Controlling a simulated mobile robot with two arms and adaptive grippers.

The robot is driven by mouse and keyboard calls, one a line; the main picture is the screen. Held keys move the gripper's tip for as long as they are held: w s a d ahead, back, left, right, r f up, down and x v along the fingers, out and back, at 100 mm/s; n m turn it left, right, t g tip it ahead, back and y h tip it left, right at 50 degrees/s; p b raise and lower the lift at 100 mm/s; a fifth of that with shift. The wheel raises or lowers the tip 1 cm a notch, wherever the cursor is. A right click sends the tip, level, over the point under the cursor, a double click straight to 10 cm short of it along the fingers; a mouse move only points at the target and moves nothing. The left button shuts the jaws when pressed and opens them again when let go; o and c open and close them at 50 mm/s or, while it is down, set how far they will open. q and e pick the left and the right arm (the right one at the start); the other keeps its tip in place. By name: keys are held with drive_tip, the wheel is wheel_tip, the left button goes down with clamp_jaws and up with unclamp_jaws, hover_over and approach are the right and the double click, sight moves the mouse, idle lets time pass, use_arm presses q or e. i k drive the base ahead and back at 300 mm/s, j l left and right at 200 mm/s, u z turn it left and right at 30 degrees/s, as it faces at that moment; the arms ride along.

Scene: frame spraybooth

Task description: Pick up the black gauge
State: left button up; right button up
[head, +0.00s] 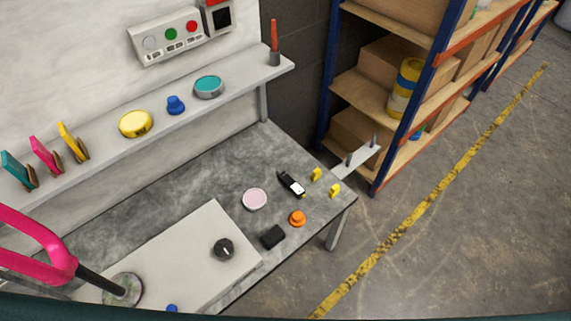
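The black gauge (291,184) seems to be the small black device with a pale face lying on the grey worktable (190,180), towards its far right corner. It lies tilted across the table, with a yellow piece (317,174) close to its right. Nothing covers it. A black block (273,236) and a black round knob-like piece (223,248) are also on the table side, nearer to me. Neither of my grippers shows in the head view.
A pink tube frame (40,242) on a dark post stands at the lower left. A pale pink disc (255,199), an orange knob (297,218) and another yellow piece (335,190) lie near the gauge. A shelf (235,90) overhangs the back. Racking (450,70) stands right; the floor there is open.

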sight(288, 182)
drive_tip(key=i+l+u, duration=0.1)
drive_tip(key=l+u, duration=0.45)
drive_tip(key=u, duration=0.15)
